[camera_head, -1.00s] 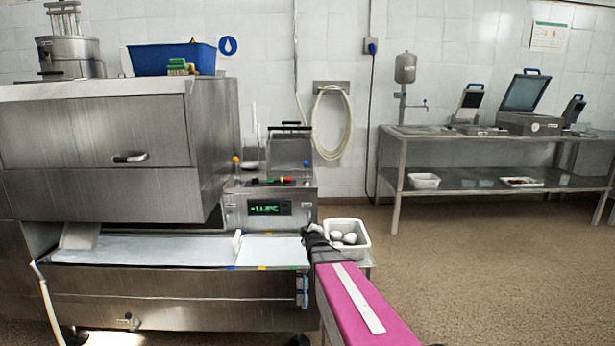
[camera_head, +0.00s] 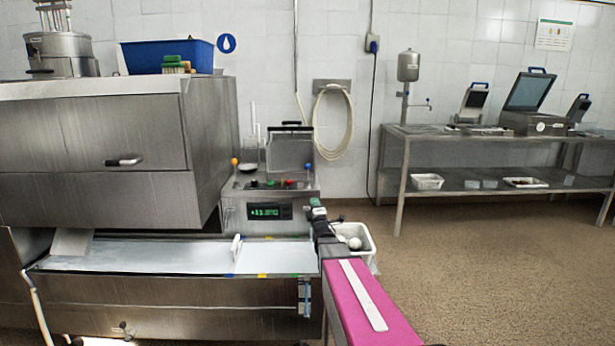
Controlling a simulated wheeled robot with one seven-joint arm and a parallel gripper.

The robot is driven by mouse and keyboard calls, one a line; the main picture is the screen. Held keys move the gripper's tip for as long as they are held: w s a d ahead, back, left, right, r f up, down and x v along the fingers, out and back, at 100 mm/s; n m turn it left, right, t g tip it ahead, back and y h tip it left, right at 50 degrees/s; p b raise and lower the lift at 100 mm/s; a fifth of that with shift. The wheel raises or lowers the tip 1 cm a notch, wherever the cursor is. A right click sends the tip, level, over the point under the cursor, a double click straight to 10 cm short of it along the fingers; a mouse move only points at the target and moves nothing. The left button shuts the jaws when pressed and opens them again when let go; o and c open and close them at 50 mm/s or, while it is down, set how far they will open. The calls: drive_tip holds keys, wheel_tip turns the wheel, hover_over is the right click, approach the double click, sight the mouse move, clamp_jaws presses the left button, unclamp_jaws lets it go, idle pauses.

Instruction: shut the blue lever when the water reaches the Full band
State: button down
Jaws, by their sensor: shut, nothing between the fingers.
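A thin lever with a blue knob (camera_head: 308,167) stands upright at the right of the steel control box (camera_head: 270,211). My gripper (camera_head: 317,204) is shut and empty at the far end of my magenta arm. In the picture it lies below the blue knob, in front of the box's right edge; no contact shows. A narrow upright gauge (camera_head: 308,298) with bluish parts sits on the front right of the long steel trough (camera_head: 150,305). Its water level and any Full band are too small to read.
A lever with an orange knob (camera_head: 235,162) stands at the box's left. The box has a green display (camera_head: 265,211) and coloured buttons. A white basket (camera_head: 365,251) with pale round things sits right behind my arm. The floor (camera_head: 490,270) to the right is clear.

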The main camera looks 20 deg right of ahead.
sight(308, 169)
drive_tip(key=r+x, duration=0.1)
drive_tip(key=x, duration=1.3)
drive_tip(key=shift+r+n+t, duration=0.15)
drive_tip(key=shift+n+t, duration=0.15)
drive_tip(key=shift+w+d+r+g, duration=0.1)
drive_tip(key=shift+w+r+g, duration=0.25)
drive_tip(key=shift+g, duration=0.35)
drive_tip(key=shift+w+d+r, duration=0.25)
drive_tip(key=shift+w+r, duration=0.55)
drive_tip(key=shift+w, duration=0.25)
drive_tip(key=shift+w+r, duration=0.1)
drive_tip(key=shift+w, duration=0.05)
